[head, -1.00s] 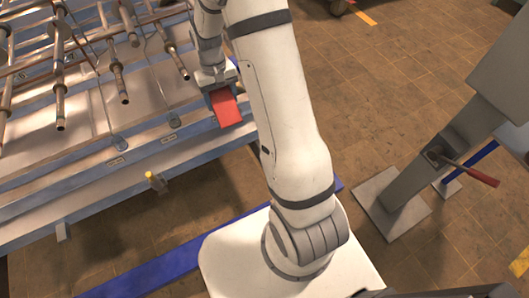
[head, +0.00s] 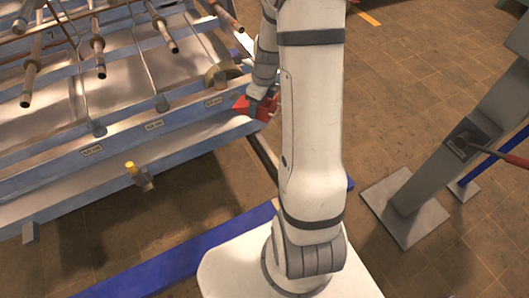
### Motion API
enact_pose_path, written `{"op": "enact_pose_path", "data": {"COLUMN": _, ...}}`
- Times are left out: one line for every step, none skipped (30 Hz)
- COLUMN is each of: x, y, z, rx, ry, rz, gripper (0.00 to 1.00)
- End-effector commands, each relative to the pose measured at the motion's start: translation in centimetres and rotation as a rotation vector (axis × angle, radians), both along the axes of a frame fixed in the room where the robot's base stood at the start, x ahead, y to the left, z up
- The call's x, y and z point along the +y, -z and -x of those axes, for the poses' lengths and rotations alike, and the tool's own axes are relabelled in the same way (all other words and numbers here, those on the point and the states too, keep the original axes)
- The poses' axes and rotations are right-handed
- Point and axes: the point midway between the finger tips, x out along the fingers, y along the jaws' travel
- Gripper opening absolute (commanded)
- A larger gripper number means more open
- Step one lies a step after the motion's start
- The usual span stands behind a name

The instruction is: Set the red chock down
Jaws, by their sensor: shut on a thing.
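The red chock (head: 242,104) is in my gripper (head: 262,100), at the right end of the metal bench's front edge in the head view. My gripper is shut on it and points downward. My arm hides part of the chock and of the gripper. I cannot tell whether the chock touches the bench (head: 185,128) or hangs just above or beside it.
Copper-coloured pipes (head: 97,55) stick out over the bench at the upper left. A curved brown piece (head: 217,76) sits just left of the gripper. A yellow-topped fitting (head: 131,167) stands at the front edge. A grey post (head: 420,180) stands at the right; floor between is clear.

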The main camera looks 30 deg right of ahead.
Motion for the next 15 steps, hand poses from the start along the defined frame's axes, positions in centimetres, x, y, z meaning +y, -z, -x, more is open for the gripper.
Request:
{"op": "enact_pose_path", "data": {"x": -0.5, "y": 1.3, "z": 0.1, "rx": -0.003, "ry": 0.095, "rz": 0.001, "gripper": 0.28}}
{"op": "enact_pose_path", "data": {"x": -0.8, "y": 1.6, "z": 0.3, "rx": -0.002, "ry": 0.154, "rz": 0.001, "gripper": 0.28}}
{"op": "enact_pose_path", "data": {"x": -1.1, "y": 2.0, "z": 0.4, "rx": -0.001, "ry": 0.227, "rz": 0.001, "gripper": 0.28}}
{"op": "enact_pose_path", "data": {"x": -1.3, "y": 2.3, "z": 0.5, "rx": -0.002, "ry": 0.278, "rz": 0.001, "gripper": 0.28}}
{"op": "enact_pose_path", "data": {"x": -1.6, "y": 2.5, "z": 0.5, "rx": -0.002, "ry": 0.326, "rz": 0.0, "gripper": 0.28}}
{"op": "enact_pose_path", "data": {"x": -1.8, "y": 2.8, "z": 0.6, "rx": -0.001, "ry": 0.383, "rz": 0.001, "gripper": 0.28}}
{"op": "enact_pose_path", "data": {"x": -2.0, "y": 2.9, "z": 0.7, "rx": -0.001, "ry": 0.421, "rz": 0.0, "gripper": 0.28}}
{"op": "enact_pose_path", "data": {"x": -2.2, "y": 3.1, "z": 0.7, "rx": -0.001, "ry": 0.455, "rz": 0.0, "gripper": 0.28}}
{"op": "enact_pose_path", "data": {"x": -2.3, "y": 3.2, "z": 0.8, "rx": -0.001, "ry": 0.494, "rz": 0.001, "gripper": 0.28}}
{"op": "enact_pose_path", "data": {"x": -2.5, "y": 3.3, "z": 0.8, "rx": -0.002, "ry": 0.52, "rz": 0.0, "gripper": 0.28}}
{"op": "enact_pose_path", "data": {"x": -2.5, "y": 3.4, "z": 0.9, "rx": -0.002, "ry": 0.541, "rz": 0.0, "gripper": 0.28}}
{"op": "enact_pose_path", "data": {"x": -2.7, "y": 3.5, "z": 0.9, "rx": -0.002, "ry": 0.565, "rz": 0.001, "gripper": 0.28}}
{"op": "enact_pose_path", "data": {"x": -2.7, "y": 3.6, "z": 0.9, "rx": -0.002, "ry": 0.579, "rz": 0.001, "gripper": 0.28}}
{"op": "enact_pose_path", "data": {"x": -2.8, "y": 3.7, "z": 0.9, "rx": -0.002, "ry": 0.588, "rz": 0.0, "gripper": 0.28}}
{"op": "enact_pose_path", "data": {"x": -2.8, "y": 4.1, "z": 1.0, "rx": 0.0, "ry": 0.598, "rz": 0.001, "gripper": 0.28}}
